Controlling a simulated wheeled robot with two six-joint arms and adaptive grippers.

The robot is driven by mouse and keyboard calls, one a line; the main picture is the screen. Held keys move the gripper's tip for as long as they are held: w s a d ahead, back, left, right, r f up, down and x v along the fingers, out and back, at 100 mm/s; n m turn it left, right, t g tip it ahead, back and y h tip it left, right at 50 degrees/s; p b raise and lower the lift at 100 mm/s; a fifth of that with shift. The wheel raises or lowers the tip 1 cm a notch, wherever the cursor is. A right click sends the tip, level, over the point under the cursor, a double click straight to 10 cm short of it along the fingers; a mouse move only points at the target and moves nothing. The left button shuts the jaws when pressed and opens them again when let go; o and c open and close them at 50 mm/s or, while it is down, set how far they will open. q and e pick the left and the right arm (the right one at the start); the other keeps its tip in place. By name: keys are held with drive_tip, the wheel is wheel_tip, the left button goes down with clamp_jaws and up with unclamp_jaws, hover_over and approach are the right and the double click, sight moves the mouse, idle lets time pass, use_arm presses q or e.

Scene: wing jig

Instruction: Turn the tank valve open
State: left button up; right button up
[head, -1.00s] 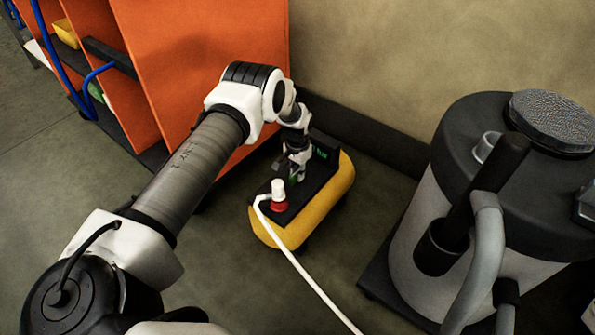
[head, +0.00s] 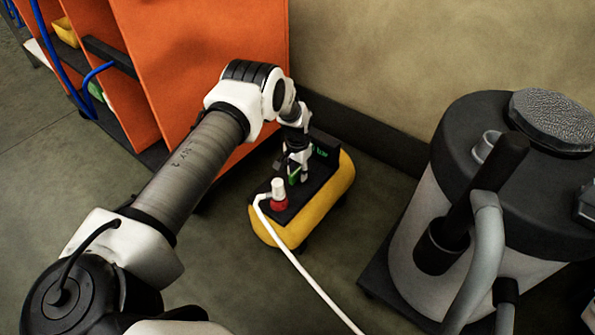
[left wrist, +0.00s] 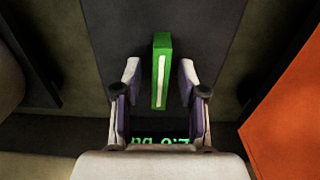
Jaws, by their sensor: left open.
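The yellow tank (head: 329,203) with a black top plate (left wrist: 150,25) stands on the floor in the head view. The valve is a green bar handle with a white stripe (left wrist: 161,72); in the head view only a little of its green shows (head: 293,178). My left gripper (left wrist: 158,80) is open, with one finger on each side of the green handle and a gap on both sides. In the head view my left gripper (head: 299,170) points down over the tank's top. My right gripper is not in view.
A white hose (head: 300,270) runs from a red and white fitting (head: 279,197) on the tank. An orange cabinet (head: 215,50) stands behind to the left, and a grey and black vacuum (head: 420,210) to the right. Lit green characters (left wrist: 160,140) show near the gripper's base.

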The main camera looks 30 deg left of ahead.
sight(297, 170)
use_arm(q)
wheel_tip(297, 170, up, 12)
idle(0.3)
drive_tip(key=shift+f, duration=0.1)
